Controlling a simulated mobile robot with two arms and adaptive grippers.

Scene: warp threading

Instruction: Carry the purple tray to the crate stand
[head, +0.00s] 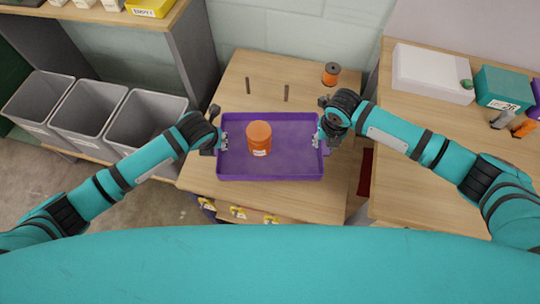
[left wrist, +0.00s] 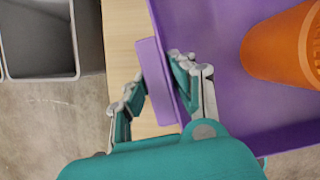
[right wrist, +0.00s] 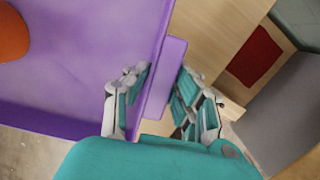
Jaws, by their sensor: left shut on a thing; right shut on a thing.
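The purple tray (head: 270,177) is in the middle of the head view, over a wooden table, and looks about level. I cannot tell whether it rests on the table or hangs just above it. An orange lidded tub (head: 259,138) with a white label stands in it, left of centre. My left gripper (head: 221,141) is shut on the tray's left handle, a purple tab (left wrist: 155,80) between the fingers. My right gripper (head: 321,140) is shut on the right handle (right wrist: 164,75). I cannot make out for certain which piece is the crate stand.
The wooden table (head: 340,185) has two short brown pegs (head: 286,93) and an orange spool (head: 331,74) at its back. Grey bins (head: 148,120) stand at left. A right-hand bench (head: 415,200) carries a white box (head: 432,73) and a teal box (head: 503,90).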

